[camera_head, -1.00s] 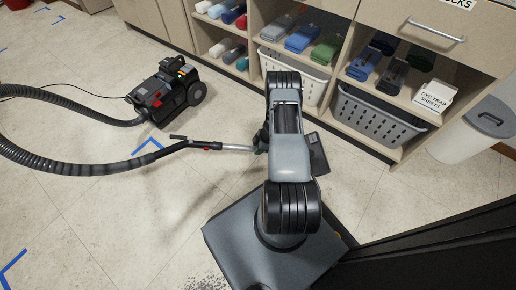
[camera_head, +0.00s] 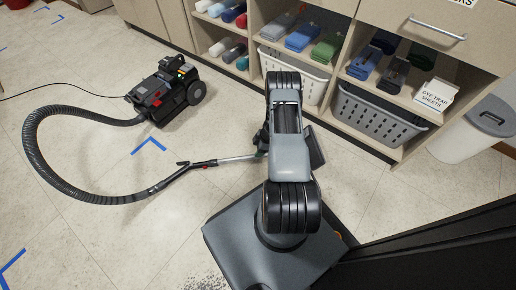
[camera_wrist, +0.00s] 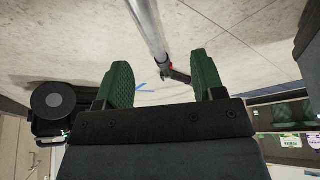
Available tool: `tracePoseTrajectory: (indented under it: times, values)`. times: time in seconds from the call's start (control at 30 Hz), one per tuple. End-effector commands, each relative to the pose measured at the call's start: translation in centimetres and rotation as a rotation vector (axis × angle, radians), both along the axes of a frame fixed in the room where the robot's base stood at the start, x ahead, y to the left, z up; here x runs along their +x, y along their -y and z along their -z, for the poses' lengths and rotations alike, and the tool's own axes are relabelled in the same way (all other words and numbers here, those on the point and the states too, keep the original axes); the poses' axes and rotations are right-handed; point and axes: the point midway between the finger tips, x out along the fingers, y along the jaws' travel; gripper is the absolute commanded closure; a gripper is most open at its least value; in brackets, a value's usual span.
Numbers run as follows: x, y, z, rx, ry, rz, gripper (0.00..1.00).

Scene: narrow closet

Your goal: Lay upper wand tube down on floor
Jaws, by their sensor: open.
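The upper wand tube (camera_head: 238,158) is a thin silver tube in the head view. It runs from a dark handle with a red part (camera_head: 205,164) to behind my arm, where its far end is hidden. In the wrist view the silver tube (camera_wrist: 150,30) passes between and beyond the green fingertips of my gripper (camera_wrist: 160,82). The fingers stand apart, with gaps on both sides of the tube. The black hose (camera_head: 85,195) joins the handle and lies in a loop on the pale tiled floor (camera_head: 110,235).
The black vacuum body (camera_head: 165,95) stands at upper left. Shelves with folded towels (camera_head: 300,38) and a grey basket (camera_head: 375,120) line the back. A white bin (camera_head: 470,130) is at right. Floor at left is mostly clear, with blue tape marks (camera_head: 150,146).

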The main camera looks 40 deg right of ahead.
Motion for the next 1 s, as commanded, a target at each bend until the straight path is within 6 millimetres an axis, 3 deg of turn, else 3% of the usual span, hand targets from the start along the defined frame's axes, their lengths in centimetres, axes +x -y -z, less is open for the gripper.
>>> tracePoseTrajectory:
  times: [0.17,0.7,1.0]
  values:
    - [-0.1,0.3,-0.8,0.0,0.0,0.001,0.38]
    - [-1.8,3.7,-10.3,0.001,0.001,0.001,0.38]
    - [-2.3,4.7,-12.6,0.001,0.0,0.0,0.38]
